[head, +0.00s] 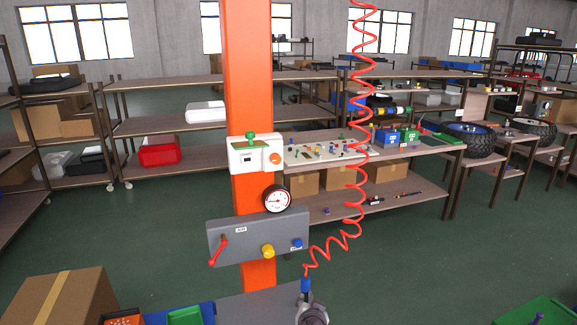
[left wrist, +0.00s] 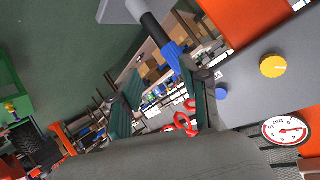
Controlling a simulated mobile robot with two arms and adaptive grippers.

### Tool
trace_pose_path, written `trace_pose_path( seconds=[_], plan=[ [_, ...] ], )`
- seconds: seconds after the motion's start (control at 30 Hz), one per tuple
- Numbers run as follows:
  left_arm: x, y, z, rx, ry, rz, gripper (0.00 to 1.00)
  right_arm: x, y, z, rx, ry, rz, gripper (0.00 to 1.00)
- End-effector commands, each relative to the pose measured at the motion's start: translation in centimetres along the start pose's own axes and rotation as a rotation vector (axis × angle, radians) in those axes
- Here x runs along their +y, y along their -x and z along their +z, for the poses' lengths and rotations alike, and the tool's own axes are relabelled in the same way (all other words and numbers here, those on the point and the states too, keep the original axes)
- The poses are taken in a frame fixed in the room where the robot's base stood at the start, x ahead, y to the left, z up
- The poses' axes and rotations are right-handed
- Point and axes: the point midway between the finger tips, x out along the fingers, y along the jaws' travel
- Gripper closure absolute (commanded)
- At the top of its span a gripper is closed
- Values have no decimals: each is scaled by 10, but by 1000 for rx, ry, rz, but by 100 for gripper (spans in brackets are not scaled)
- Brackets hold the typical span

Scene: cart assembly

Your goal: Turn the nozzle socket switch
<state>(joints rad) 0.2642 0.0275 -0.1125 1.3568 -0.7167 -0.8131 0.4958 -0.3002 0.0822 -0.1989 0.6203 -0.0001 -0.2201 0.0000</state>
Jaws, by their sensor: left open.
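A grey control panel (head: 225,240) on the orange post carries a red lever (head: 219,250), a yellow knob (head: 268,251) and a blue knob (head: 297,243). No readable label shows which one is the nozzle socket switch. A blue and black nozzle (head: 306,286) stands upright at the lower end of the red coiled hose (head: 357,195). My left gripper (head: 312,314) is partly cut off at the bottom edge, beside the nozzle. In the left wrist view, my left gripper (left wrist: 162,78) is open, its fingers close to the nozzle (left wrist: 173,55); contact is unclear. My right gripper is not in view.
A round gauge (head: 277,198) and a white box (head: 255,155) with a green top sit above the panel. A cardboard box (head: 62,297) and green and blue bins are at bottom left. Shelves and a workbench (head: 420,152) stand behind, with clear floor between.

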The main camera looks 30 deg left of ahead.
Motion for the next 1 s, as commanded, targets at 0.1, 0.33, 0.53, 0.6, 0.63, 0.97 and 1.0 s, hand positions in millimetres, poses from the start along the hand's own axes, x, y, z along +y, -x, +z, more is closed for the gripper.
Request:
trace_pose_path(
  seconds=[0.1,0.33,0.53,0.6,0.63,0.97,1.0],
  plan=[
    [-42,24,-89,103,91,-99,54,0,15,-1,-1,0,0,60],
    [-129,88,-220,283,297,-292,54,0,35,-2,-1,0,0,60],
    [-185,140,-280,391,451,-407,54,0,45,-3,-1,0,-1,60],
    [-196,151,-290,411,483,-430,54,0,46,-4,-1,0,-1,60],
    [-199,154,-292,416,492,-436,54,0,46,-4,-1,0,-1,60],
    [-216,141,-302,426,504,-450,54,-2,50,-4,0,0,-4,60],
    [-219,137,-304,426,504,-450,54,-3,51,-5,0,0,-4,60]
  ],
)
